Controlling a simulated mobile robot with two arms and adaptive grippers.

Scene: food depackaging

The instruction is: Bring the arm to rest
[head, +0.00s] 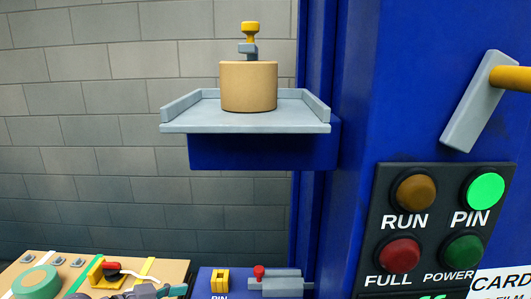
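A dark grey jointed part at the bottom edge of the head view looks like the top of my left gripper (146,292). It is in front of the tan board, cut off by the frame, and I cannot tell whether it is open or shut. No held object shows at it. My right gripper is not in view. The blue machine (345,120) stands at the right, with a grey lever (470,102) on a yellow bar. On its dark panel, the PIN light (485,191) glows bright green; the RUN light (415,191), FULL light (400,254) and POWER light (461,252) look dim.
A grey tray (180,127) juts from the machine and holds a tan cylinder (248,88) with a yellow-topped fitting above. Below, a tan board (165,268) carries a green roll (36,283) and a red-handled yellow tool (106,271). A red-knobbed grey latch (275,283) is beside it.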

